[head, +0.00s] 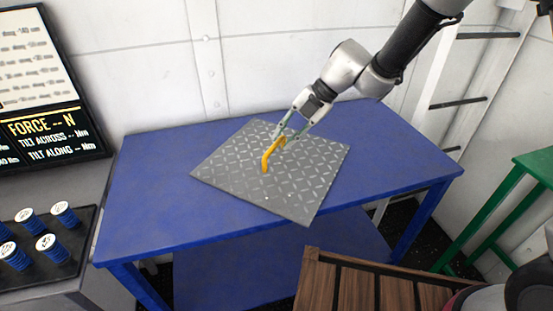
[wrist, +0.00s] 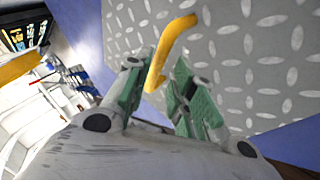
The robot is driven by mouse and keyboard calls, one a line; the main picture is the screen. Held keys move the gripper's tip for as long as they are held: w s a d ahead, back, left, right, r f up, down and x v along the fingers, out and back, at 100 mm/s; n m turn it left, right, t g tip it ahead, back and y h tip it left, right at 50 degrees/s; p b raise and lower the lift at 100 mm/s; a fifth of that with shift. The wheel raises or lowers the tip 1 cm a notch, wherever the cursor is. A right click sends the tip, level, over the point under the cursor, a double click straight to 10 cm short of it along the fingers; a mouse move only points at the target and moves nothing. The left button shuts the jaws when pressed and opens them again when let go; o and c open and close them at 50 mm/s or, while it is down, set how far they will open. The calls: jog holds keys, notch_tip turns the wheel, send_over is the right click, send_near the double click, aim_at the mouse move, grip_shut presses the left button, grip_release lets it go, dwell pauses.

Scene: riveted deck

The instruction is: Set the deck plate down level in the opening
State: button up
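The deck plate (head: 315,165) is a grey square with a raised tread pattern. My gripper (head: 283,135) is at the far end of the handle. In the wrist view its green-padded fingers (wrist: 158,88) are apart, with the handle's end between them and a gap visible. I cannot make out the opening in either view.
A brown slatted wooden piece (head: 360,290) with dark edging is at the bottom right. A green frame (head: 500,205) stands at the right. A grey counter with blue-and-white spools (head: 65,214) and a dark sign (head: 45,130) are at the left. The table's left part is clear.

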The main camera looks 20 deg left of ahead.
aim_at(276, 144)
jog(key=x, duration=0.4)
jog(key=shift+s+a+f, duration=0.15)
jog(key=shift+s+a, duration=0.1)
jog(key=shift+a, duration=0.05)
grip_shut()
